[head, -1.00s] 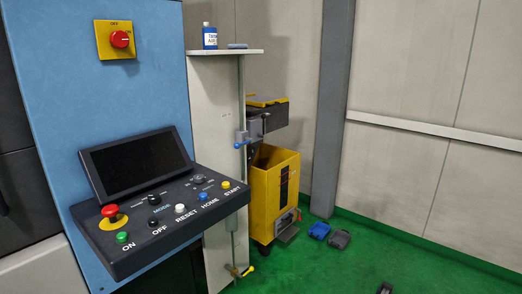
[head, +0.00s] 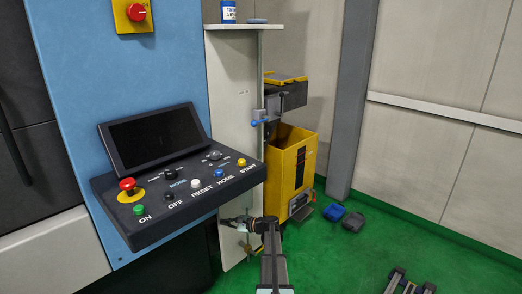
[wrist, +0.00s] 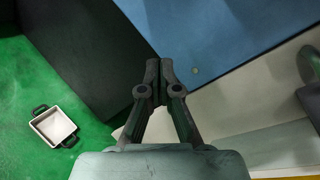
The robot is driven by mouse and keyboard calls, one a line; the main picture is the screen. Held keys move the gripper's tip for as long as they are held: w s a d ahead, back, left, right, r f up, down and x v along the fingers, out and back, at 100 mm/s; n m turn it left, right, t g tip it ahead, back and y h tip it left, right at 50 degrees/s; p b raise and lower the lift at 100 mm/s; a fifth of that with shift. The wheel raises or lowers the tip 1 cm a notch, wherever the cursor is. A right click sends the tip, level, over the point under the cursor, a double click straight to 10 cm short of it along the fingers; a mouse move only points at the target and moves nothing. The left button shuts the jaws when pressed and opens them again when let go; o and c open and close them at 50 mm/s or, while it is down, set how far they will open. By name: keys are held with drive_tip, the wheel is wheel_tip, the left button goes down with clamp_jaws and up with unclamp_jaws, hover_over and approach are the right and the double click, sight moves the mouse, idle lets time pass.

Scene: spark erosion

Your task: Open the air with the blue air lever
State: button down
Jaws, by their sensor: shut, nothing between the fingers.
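The blue air lever (head: 255,123) is a small blue-ended handle on a grey valve, high on the front of the pale panel beside the blue cabinet. My gripper (head: 224,220) is well below it, in front of the lower part of the panel and pointing left. In the wrist view my gripper (wrist: 160,66) has its dark fingers together with nothing between them. The blue lever cannot be made out in the wrist view.
A yellow lever (head: 246,247) sits low on the panel, close to my gripper. The control console (head: 180,205) juts out at left. A yellow bin (head: 290,170) stands behind the panel. A white tray (wrist: 40,123) lies on the green floor.

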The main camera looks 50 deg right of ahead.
drive_tip(key=s+d+r+m+t+h, duration=0.3)
drive_tip(key=d+r+m, duration=0.3)
drive_tip(key=d+r, duration=0.7)
drive_tip(key=s+d+r+m+t+h, duration=0.4)
drive_tip(key=d+r+m+t, duration=0.2)
drive_tip(key=d+r, duration=0.7)
drive_tip(key=shift+d+m+t, duration=0.3)
drive_tip(key=shift+d+m, duration=0.25)
drive_tip(key=shift+m, duration=0.25)
drive_tip(key=shift+s, duration=0.1)
drive_tip(key=s+a+r+p+x, duration=0.1)
drive_tip(key=r+p+x, duration=0.1)
drive_tip(key=x, duration=1)
drive_tip(key=shift+d+r+p, duration=0.4)
drive_tip(key=shift+d+p, duration=0.1)
drive_tip(key=shift+p, duration=0.2)
drive_tip(key=shift+s+d+h, duration=0.1)
drive_tip(key=shift+h, duration=0.3)
